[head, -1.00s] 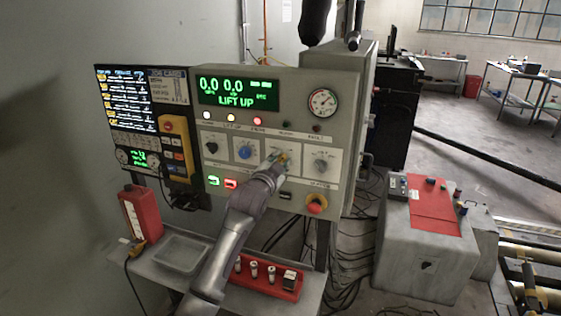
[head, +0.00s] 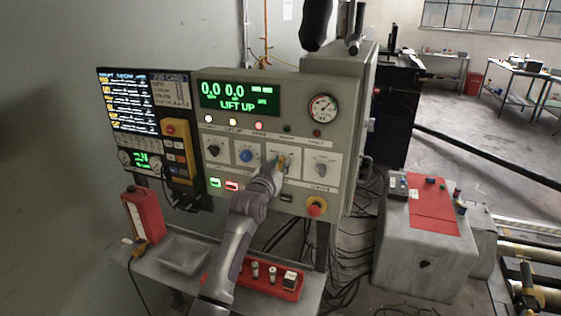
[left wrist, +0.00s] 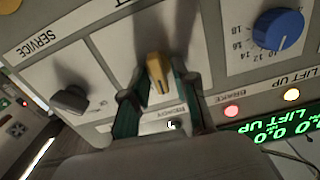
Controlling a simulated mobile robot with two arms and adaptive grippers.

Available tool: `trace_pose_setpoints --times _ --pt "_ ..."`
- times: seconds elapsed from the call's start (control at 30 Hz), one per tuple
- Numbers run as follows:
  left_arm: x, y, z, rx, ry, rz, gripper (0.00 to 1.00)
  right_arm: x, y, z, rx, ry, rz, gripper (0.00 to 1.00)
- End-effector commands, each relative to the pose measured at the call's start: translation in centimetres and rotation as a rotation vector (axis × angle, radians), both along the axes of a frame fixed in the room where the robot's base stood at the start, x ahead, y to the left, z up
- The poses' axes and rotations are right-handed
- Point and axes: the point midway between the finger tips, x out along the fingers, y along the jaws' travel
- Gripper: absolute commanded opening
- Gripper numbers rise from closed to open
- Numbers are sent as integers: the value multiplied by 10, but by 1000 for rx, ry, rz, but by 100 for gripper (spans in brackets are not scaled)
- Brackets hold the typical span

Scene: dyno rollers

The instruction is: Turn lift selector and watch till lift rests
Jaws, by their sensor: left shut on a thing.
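The grey control panel (head: 330,150) has a row of selector knobs. The yellow knob (left wrist: 158,70) is third from the left in the head view. My left gripper (head: 279,163) is shut on the yellow knob, with a green-padded finger on each side of it in the left wrist view (left wrist: 160,85). In the head view the gripper partly hides this knob. The green display (head: 238,97) reads 0.0, 0.0 and LIFT UP. White, amber and red lamps are lit below it. My right gripper does not show.
A blue knob (head: 245,155) sits left of the held knob, and a grey knob (head: 321,168) right of it. A red emergency button (head: 315,206) is below. A shelf holds a grey tray (head: 184,254) and a red holder (head: 268,281). Rollers (head: 535,285) lie at right.

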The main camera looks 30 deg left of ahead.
Motion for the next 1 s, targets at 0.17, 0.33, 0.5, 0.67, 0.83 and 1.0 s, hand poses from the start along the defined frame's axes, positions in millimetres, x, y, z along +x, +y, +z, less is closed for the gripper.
trace_pose_setpoints --times 0.17,0.33,0.5,0.67,0.83,1.0 --pt "0 1 1 -165 -38 0 0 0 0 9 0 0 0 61" --pt "0 2 1 -321 -77 0 0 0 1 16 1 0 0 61" --pt "-1 3 1 -465 -111 0 0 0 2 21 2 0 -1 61" --pt "-1 4 0 -579 -138 0 0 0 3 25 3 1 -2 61" --pt "-1 4 0 -668 -160 0 0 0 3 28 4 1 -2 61" --pt "-1 5 -1 -723 -175 0 0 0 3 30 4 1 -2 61"
